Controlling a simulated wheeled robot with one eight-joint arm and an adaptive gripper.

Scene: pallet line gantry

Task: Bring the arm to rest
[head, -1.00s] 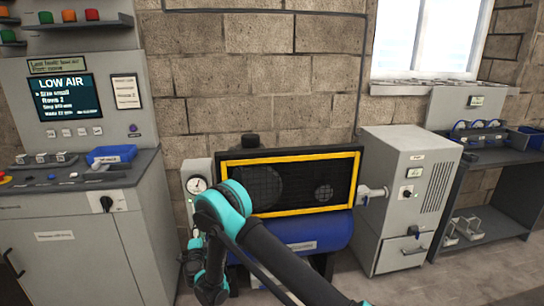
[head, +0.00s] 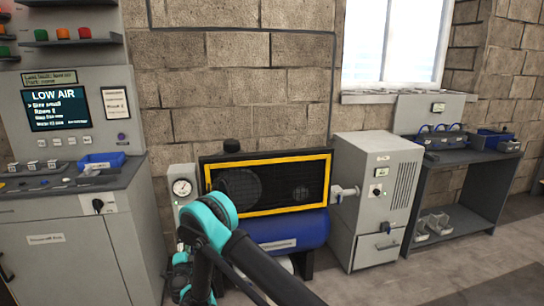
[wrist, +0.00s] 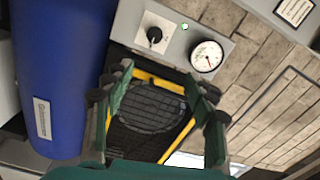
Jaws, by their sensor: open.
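My arm (head: 212,232), teal and black, reaches up from the bottom of the head view and bends in front of the compressor. My gripper (wrist: 165,95) shows in the wrist view with its two green fingers spread apart and nothing between them. Behind the fingers is the yellow-framed black mesh guard (wrist: 150,108). In the head view the fingertips cannot be made out clearly.
A blue air tank (head: 285,228) sits under the yellow-framed guard (head: 262,211), with a pressure gauge (head: 182,187) at its left. A grey control console (head: 70,240) stands left, its screen (head: 55,110) reading LOW AIR. A grey cabinet (head: 375,200) and a dark bench (head: 455,158) stand right.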

